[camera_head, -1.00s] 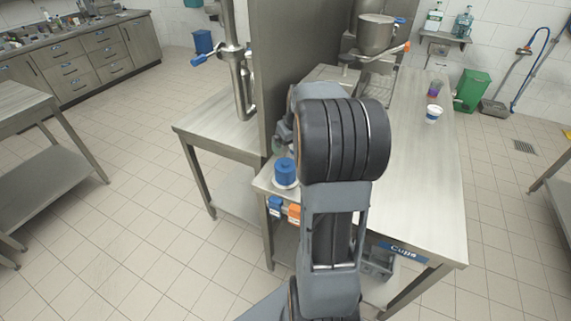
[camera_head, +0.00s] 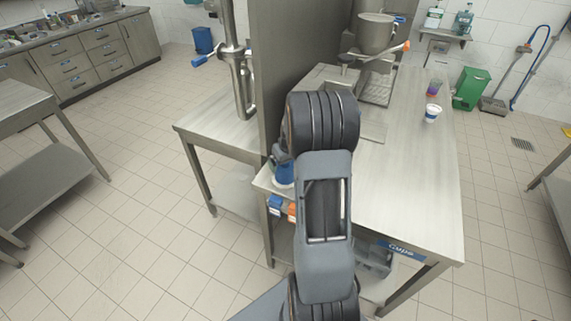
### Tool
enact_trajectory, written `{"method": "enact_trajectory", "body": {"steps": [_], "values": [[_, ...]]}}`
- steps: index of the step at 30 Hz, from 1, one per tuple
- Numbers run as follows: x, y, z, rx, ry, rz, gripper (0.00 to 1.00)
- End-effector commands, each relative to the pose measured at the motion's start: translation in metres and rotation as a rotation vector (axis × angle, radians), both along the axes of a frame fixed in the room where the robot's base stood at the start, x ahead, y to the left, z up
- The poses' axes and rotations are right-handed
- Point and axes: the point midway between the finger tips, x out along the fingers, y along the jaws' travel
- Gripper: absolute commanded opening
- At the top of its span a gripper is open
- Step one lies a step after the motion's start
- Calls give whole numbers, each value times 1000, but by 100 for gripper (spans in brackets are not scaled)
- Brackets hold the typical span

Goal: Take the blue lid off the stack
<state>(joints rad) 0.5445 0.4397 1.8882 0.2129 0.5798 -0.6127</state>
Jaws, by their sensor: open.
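The blue lid stack (camera_head: 284,174) stands at the left end of the steel table, on a pale round base. Its top is partly hidden behind my arm. My gripper (camera_head: 279,155) shows only in part, left of my arm, and is open. It is at or just above the top of the blue stack. The fingertips are too small and covered to tell whether they touch the lid.
A steel partition (camera_head: 295,60) rises behind the stack. A filling machine (camera_head: 375,35) stands at the back of the table (camera_head: 410,180). Two cups, one white and blue (camera_head: 432,113) and one purple (camera_head: 433,89), stand at the right. The table's middle right is clear.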

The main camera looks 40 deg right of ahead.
Motion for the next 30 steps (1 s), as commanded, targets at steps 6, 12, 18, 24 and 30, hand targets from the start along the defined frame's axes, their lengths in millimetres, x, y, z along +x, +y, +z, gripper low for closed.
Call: {"method": "enact_trajectory", "body": {"steps": [6, 12, 18, 24, 30], "values": [[0, 0, 0, 0, -1, 0, 99], [0, 0, 0, 0, -1, 0, 80], [0, 0, 0, 0, -1, 0, 61], [0, 0, 0, 0, -1, 0, 59], [1, 0, 7, -1, -4, 0, 59]]}}
